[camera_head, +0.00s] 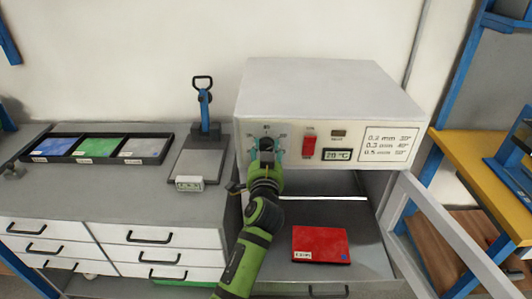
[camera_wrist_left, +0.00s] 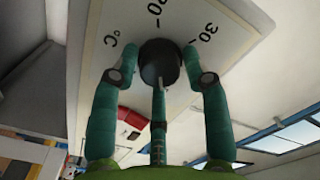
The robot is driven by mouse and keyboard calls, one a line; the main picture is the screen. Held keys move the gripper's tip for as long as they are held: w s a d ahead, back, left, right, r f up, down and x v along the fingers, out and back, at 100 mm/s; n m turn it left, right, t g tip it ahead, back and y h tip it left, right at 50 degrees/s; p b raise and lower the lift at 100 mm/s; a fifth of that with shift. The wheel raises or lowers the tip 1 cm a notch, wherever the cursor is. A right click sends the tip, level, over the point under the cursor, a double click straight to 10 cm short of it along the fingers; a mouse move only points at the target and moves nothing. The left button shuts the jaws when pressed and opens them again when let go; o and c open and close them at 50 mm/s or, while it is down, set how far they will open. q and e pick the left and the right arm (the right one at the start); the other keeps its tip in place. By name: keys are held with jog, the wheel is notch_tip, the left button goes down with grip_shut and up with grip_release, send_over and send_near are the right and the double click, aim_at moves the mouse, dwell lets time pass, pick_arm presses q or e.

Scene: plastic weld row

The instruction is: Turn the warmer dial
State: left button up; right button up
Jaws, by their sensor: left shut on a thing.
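The warmer (camera_head: 330,88) is a white box on the bench with a control panel on its front. Its black dial (camera_head: 266,144) is at the panel's left, partly hidden by my left gripper (camera_head: 266,150). In the left wrist view the dial (camera_wrist_left: 159,64) is a dark round knob between my left gripper's teal fingers (camera_wrist_left: 160,72), which are shut on it. Printed marks, including "30" and "°C", show around the dial. A red switch (camera_head: 309,146) and a display (camera_head: 337,154) reading about 70 °C sit to its right. My right gripper is not in view.
Below the panel, a red sheet (camera_head: 320,244) lies in the open space, with a white door (camera_head: 450,230) swung open at right. At left stand a black tray of coloured sheets (camera_head: 40,157) and a blue-handled press (camera_head: 204,115). A yellow table (camera_head: 490,170) is at right.

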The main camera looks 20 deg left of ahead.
pick_arm(q)
jog(key=shift+r, duration=0.1)
jog(key=o, duration=1.2)
jog(key=shift+c, duration=0.2)
